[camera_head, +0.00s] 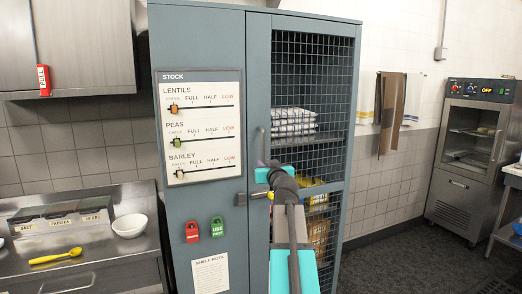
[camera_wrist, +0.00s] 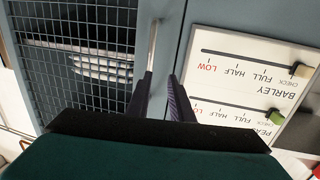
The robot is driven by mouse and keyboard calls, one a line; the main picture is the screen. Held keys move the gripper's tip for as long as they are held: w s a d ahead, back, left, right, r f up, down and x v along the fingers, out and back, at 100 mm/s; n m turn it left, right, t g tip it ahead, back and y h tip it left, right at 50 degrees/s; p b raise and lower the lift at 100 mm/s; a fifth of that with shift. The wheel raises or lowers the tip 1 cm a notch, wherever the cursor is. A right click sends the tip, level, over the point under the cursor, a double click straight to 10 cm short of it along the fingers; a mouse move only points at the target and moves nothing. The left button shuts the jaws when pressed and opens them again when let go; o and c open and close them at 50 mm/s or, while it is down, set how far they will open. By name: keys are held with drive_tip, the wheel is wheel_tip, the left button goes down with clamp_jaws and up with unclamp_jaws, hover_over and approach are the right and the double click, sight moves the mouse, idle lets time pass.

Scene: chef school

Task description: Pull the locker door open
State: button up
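The grey-blue locker (camera_head: 200,40) stands in the middle of the head view. Its mesh door (camera_head: 310,70) is on the right half and looks shut against the frame. A thin vertical handle (camera_head: 262,140) runs along the door's left edge; the wrist view shows this handle (camera_wrist: 153,45) too. My gripper (camera_head: 268,165) is at the handle's lower end. In the wrist view the two dark fingers of my gripper (camera_wrist: 160,78) are apart, with the handle's end just ahead and nearer the left finger. I cannot tell whether they touch it. My arm hides part of the door's lower half.
A metal latch piece (camera_head: 258,195) sits on the locker below my gripper. A stock board (camera_head: 200,125) and red and green tags (camera_head: 192,232) are on the left panel. A counter (camera_head: 85,265) stands left, an oven (camera_head: 470,150) right. Dark floor is free right of the locker.

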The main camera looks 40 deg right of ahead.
sight(263, 148)
drive_tip(key=r, duration=0.1)
drive_tip(key=s+d+r, duration=0.1)
drive_tip(key=r, duration=0.1)
drive_tip(key=shift+s+h, duration=0.2)
drive_tip(key=shift+h, duration=0.1)
drive_tip(key=shift+w+d, duration=0.1)
drive_tip(key=shift+p+x, duration=2)
drive_tip(key=shift+x, duration=4.8)
drive_tip(key=shift+r, duration=0.1)
clamp_jaws()
drive_tip(key=shift+a, duration=0.2)
